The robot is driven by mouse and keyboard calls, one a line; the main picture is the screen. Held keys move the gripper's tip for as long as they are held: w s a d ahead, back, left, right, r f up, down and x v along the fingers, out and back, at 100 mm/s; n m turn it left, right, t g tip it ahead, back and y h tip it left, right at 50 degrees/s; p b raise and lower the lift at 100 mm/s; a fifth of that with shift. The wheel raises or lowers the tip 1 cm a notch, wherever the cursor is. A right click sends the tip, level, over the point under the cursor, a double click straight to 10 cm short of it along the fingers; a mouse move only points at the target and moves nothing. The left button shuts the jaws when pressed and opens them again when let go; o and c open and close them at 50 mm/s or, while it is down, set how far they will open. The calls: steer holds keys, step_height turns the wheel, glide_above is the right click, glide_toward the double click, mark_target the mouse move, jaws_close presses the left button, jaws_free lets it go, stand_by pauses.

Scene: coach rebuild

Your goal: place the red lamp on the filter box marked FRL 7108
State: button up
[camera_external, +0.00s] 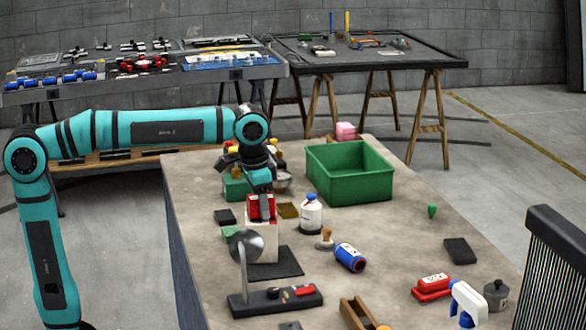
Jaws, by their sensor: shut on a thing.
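My gripper (261,194) points down over the near left part of the workbench. It is shut on the red lamp (262,210), a small red block-like thing with a pale patch. The lamp is right at the top of a white box (262,243); I cannot tell whether it rests on it or is just above. The white box stands upright on a dark mat. No marking FRL 7108 is readable, so I cannot tell whether this is the filter box. A round grey disc on a stand partly hides the box's left side.
A green crate (350,188) stands behind to the right. The disc's stand (275,300) is in front. The bench's middle right has free room.

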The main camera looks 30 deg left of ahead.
mark_target(256, 196)
steer(key=shift+f, duration=0.1)
steer(key=o, duration=1)
steer(key=r, duration=0.8)
steer(key=s+a+r, duration=0.1)
steer(key=r, duration=0.3)
steer(key=shift+r, duration=0.15)
